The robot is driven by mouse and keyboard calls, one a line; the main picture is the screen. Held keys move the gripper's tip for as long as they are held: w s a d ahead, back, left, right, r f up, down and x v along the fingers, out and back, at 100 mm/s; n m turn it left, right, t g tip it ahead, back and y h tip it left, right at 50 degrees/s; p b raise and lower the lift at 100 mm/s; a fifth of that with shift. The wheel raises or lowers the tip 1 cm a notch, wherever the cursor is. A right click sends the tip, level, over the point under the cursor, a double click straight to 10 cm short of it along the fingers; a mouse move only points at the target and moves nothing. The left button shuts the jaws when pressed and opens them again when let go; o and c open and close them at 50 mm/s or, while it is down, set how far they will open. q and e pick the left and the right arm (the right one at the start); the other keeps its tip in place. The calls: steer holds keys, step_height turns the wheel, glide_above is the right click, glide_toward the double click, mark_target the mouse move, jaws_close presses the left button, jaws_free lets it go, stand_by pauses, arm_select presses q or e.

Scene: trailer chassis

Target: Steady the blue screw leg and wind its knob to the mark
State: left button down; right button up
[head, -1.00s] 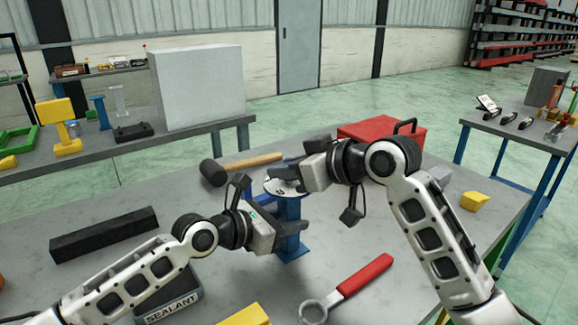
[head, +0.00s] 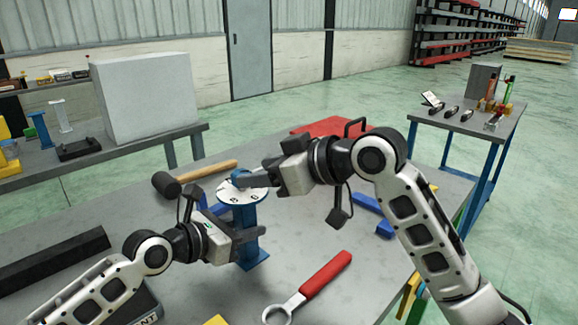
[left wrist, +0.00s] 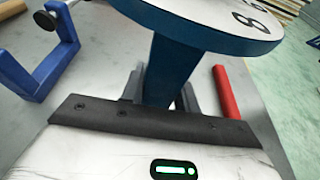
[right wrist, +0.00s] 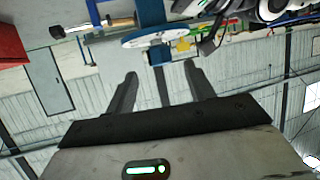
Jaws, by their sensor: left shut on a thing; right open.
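The blue screw leg (head: 247,250) stands upright on the table, with a white numbered dial (head: 230,194) around its top and a blue knob (head: 239,178) above it. My left gripper (head: 250,237) is shut on the leg's post below the dial; the post (left wrist: 172,65) also shows between its fingers in the left wrist view. My right gripper (head: 258,180) is open beside the knob, above the dial. I cannot make out the mark.
A mallet (head: 195,177) lies behind the leg, and a red-handled wrench (head: 325,275) lies in front. A black bar (head: 55,262) is at the left, a red toolbox (head: 325,127) behind. A blue clamp (left wrist: 38,70) shows in the left wrist view. Blue pieces (head: 372,206) lie at the right.

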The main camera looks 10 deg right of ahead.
mark_target(238, 228)
steer(key=v, duration=0.6)
steer(key=shift+s+d, duration=0.2)
arm_select(q)
steer(key=c, duration=0.8)
jaws_free()
steer(key=shift+o, duration=0.2)
steer(key=shift+a, duration=0.1)
arm_select(e)
steer(key=shift+r, duration=0.15)
arm_select(q)
steer(key=shift+s+a+r+p, duration=0.15)
steer(key=shift+a+r+p, duration=0.05)
steer(key=shift+p, duration=0.25)
steer(key=p+v, duration=0.2)
steer(key=shift+s+a+r, duration=0.15)
steer(key=shift+s+a, duration=0.05)
steer(key=shift+a, duration=0.05)
steer(key=p+v, duration=0.2)
steer(key=v, duration=0.2)
steer(key=shift+s+a+p, duration=0.2)
steer(key=shift+a+p, duration=0.05)
steer(key=shift+p, duration=0.1)
arm_select(e)
step_height(238, 228, up, 5)
steer(key=shift+r, duration=0.2)
